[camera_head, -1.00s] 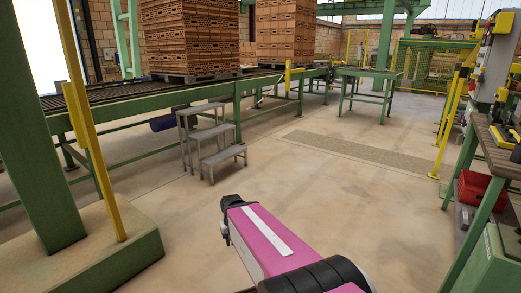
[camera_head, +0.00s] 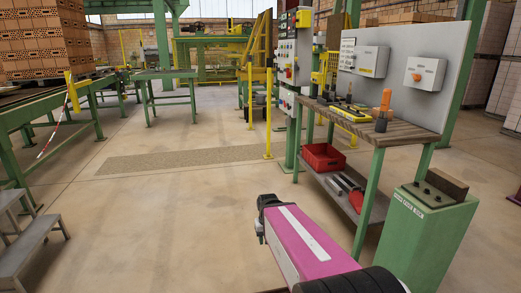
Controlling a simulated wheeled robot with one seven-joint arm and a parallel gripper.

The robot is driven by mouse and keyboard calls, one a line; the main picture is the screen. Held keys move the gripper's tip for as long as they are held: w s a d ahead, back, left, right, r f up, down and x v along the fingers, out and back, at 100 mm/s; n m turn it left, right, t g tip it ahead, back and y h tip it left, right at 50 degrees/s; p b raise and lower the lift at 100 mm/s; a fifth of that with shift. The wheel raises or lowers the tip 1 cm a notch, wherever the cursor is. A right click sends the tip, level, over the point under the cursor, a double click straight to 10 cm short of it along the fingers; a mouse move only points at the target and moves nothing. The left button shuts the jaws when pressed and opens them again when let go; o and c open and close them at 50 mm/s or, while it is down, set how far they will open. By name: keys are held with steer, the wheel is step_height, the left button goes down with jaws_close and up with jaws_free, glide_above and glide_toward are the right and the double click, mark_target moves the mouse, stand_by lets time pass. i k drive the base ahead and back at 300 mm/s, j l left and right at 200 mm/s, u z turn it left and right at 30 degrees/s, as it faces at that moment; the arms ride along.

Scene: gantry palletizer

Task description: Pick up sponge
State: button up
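I cannot pick out a sponge for certain in the head view. A yellow item (camera_head: 350,113) lies on the wooden workbench (camera_head: 400,131), also too small to identify. My gripper (camera_head: 262,228) is at the dark end of my pink arm, low in the middle over bare floor and apart from bench and bin. Its fingers are mostly hidden, so its opening does not show.
An orange tool (camera_head: 383,105) stands on the bench, with a red crate (camera_head: 322,157) on the shelf below. A yellow post (camera_head: 268,110) stands left of the bench. Grey steps (camera_head: 30,245) and a conveyor (camera_head: 30,110) are at the left. Open floor lies between.

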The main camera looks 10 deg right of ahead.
mark_target(361, 107)
steer(key=i+j+z, duration=0.1)
steer(key=i+z, duration=0.2)
steer(key=z, duration=0.15)
steer(key=i+j+z, duration=0.2)
steer(key=z, duration=0.3)
steer(key=i+j+z, duration=0.45)
steer(key=k+l, duration=0.1)
steer(key=l, duration=0.05)
